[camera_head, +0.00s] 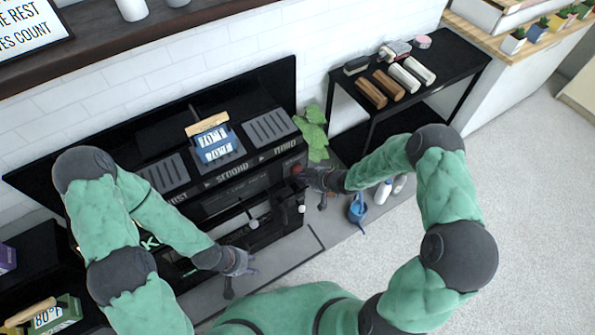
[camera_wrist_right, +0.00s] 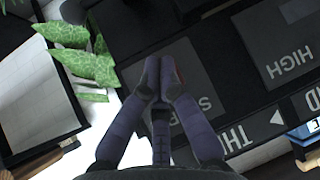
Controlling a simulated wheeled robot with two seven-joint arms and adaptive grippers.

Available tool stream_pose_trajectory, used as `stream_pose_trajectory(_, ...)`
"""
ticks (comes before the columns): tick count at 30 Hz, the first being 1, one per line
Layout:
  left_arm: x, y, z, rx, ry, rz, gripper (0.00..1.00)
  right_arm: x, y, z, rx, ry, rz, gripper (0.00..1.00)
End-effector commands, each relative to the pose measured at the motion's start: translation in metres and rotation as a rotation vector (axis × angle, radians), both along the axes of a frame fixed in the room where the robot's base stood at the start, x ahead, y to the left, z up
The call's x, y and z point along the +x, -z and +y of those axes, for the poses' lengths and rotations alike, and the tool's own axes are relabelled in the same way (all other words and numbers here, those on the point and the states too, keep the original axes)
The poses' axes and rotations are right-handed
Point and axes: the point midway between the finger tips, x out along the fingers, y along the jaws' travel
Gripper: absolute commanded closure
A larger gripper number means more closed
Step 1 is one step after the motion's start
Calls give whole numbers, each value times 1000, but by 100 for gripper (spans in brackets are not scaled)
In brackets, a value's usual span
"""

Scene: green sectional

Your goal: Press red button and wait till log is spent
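The red button (camera_head: 297,170) is on the right front of the black fireplace unit (camera_head: 225,190), beside my right gripper (camera_head: 305,175). In the right wrist view the right gripper's fingertips (camera_wrist_right: 164,68) are together over a grey panel on the unit, with only a sliver of red showing beside them. They hide most of the button, so I cannot tell whether it is pressed. My left gripper (camera_head: 250,264) is low in front of the unit, away from the button; its fingers are too small to judge. No log can be made out inside the unit.
A blue block (camera_head: 215,145) with a wooden handle stands on the unit's middle slot. Brown logs (camera_head: 388,83) and white logs (camera_head: 411,75) lie on the black side table (camera_head: 455,62). A blue watering can (camera_head: 357,210) and bottles stand on the floor. Carpet at right is clear.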

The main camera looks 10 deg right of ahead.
Motion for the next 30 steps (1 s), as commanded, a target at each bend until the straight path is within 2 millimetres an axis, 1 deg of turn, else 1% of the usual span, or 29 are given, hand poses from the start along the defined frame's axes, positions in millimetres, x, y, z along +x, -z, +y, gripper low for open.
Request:
stream_pose_trajectory(7,0,0,0,0,0,0,60,7,0,2,0,0,0,100)
stream_pose_trajectory(30,0,1,0,0,0,0,60,11,0,4,0,0,0,100)
